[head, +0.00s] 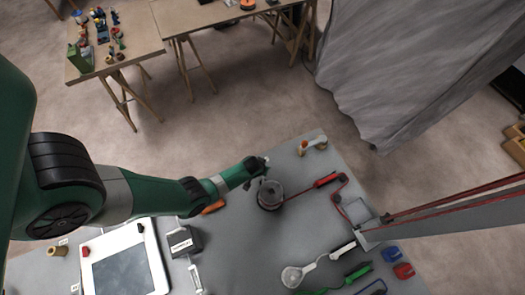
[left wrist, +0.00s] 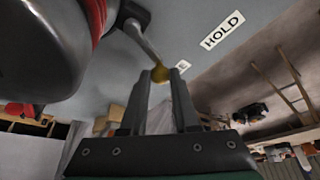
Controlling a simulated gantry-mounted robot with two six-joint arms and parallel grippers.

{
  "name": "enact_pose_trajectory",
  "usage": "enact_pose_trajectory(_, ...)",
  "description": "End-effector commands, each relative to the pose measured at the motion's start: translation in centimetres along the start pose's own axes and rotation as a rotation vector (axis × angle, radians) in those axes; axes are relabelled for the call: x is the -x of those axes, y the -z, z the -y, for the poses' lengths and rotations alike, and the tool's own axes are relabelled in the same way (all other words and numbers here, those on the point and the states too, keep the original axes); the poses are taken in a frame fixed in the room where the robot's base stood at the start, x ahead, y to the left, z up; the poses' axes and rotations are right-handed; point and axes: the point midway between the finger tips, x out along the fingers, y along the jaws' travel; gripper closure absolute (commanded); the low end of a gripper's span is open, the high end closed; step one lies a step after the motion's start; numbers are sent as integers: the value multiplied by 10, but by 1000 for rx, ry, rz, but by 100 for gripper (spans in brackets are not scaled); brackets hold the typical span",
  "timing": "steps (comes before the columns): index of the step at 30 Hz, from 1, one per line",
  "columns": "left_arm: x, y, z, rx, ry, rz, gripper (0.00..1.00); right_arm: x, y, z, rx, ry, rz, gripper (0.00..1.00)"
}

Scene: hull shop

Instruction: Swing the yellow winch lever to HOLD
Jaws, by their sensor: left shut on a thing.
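The winch (head: 270,196) is a dark round drum on the grey table in the head view. It also fills the upper left of the left wrist view (left wrist: 45,45), with red line around it. Its lever (left wrist: 138,38) is a grey bar ending in a yellow knob (left wrist: 160,73). My left gripper (head: 264,163) is at the winch's far side; in the left wrist view its fingers (left wrist: 160,88) are shut on the yellow knob. A white HOLD label (left wrist: 222,30) lies up and right of the knob. Another label (left wrist: 183,66), partly hidden by a finger, shows an E. My right gripper is not in view.
A red line runs from the winch to a red-handled piece (head: 326,180). A white-framed panel (head: 125,262) and a dark labelled box (head: 184,241) sit at the left. Tools, including a white-handled one (head: 292,276), lie at the front right. A grey beam (head: 445,218) crosses the right side.

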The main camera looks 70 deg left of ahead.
Motion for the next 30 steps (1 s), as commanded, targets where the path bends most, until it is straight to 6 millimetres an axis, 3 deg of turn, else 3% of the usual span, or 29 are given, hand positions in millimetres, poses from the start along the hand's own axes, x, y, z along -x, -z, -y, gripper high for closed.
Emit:
enact_pose_trajectory(16, 0, -2, 3, 69, 29, 0, 100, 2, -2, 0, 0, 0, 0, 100)
enact_pose_trajectory(30, 8, -13, 16, 410, 171, 0, 100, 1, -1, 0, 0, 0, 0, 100)
